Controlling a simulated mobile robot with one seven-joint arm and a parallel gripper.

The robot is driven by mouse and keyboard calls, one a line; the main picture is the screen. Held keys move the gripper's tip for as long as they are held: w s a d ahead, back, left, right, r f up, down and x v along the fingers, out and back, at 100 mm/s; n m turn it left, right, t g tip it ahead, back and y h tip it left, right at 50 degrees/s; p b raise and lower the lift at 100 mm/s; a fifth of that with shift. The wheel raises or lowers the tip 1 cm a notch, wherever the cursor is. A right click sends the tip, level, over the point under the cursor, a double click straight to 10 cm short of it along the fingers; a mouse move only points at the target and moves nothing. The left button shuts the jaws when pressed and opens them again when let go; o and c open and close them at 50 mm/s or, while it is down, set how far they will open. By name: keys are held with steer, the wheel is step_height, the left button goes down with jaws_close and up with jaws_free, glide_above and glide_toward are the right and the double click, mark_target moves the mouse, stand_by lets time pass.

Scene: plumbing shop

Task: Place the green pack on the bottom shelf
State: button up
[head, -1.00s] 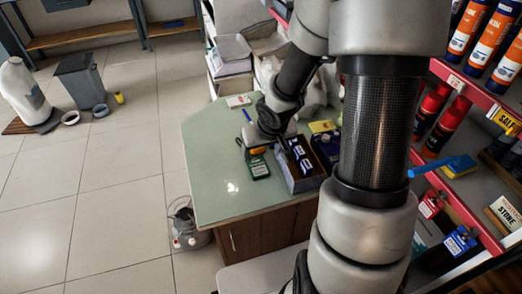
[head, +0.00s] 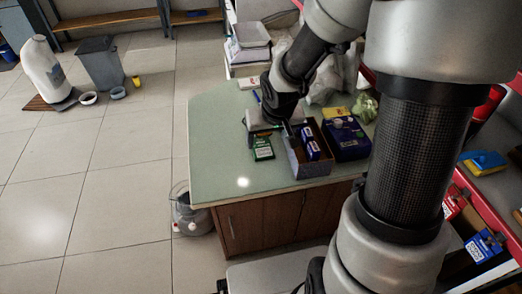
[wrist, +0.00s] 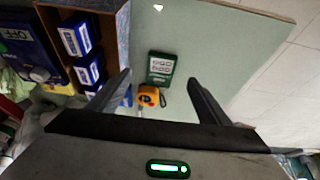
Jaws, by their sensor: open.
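The green pack (head: 263,148) lies flat on the pale green counter top (head: 222,170), left of an open box. In the wrist view the green pack (wrist: 160,67) lies beyond my open fingertips, roughly in line with the gap between them. My gripper (wrist: 158,82) is empty; in the head view it hangs over the counter just behind the pack, its fingers hard to make out. A red-edged shelf unit (head: 480,218) stands at the right, partly hidden by my arm. I cannot tell which of its levels is the bottom one.
An orange tape measure (wrist: 150,96) sits against the pack, on the near side in the wrist view. The open box (head: 296,165) holds blue-and-white packs. A dark blue box (head: 346,138) stands right of it. Floor at left is mostly clear.

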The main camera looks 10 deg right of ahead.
steer(key=b+x, duration=0.1)
steer(key=x, duration=0.2)
steer(key=b+x, duration=0.1)
steer(key=x, duration=0.1)
steer(key=b+x, duration=0.1)
steer(key=x, duration=0.1)
steer(key=shift+s+a+f+b, duration=0.2)
steer(key=shift+s+f+b, duration=0.1)
steer(key=shift+s, duration=0.05)
steer(key=shift+w+f, duration=0.25)
steer(key=shift+f, duration=0.15)
steer(key=c, duration=1.2)
step_height(320, 180, up, 9)
steer(key=p, duration=0.4)
steer(key=shift+r, duration=0.2)
step_height(320, 180, up, 7)
steer(key=p, duration=0.3)
glide_above(264, 154)
steer(key=s, duration=0.4)
steer(key=p+v, duration=0.3)
steer(key=p, duration=0.3)
steer(key=w+p+v, duration=0.1)
steer(key=p+v, duration=0.2)
steer(key=p, duration=0.3)
steer(key=p+v, duration=0.3)
steer(key=p, duration=0.3)
steer(key=shift+w+r, duration=0.35)
steer(key=shift+r, duration=0.05)
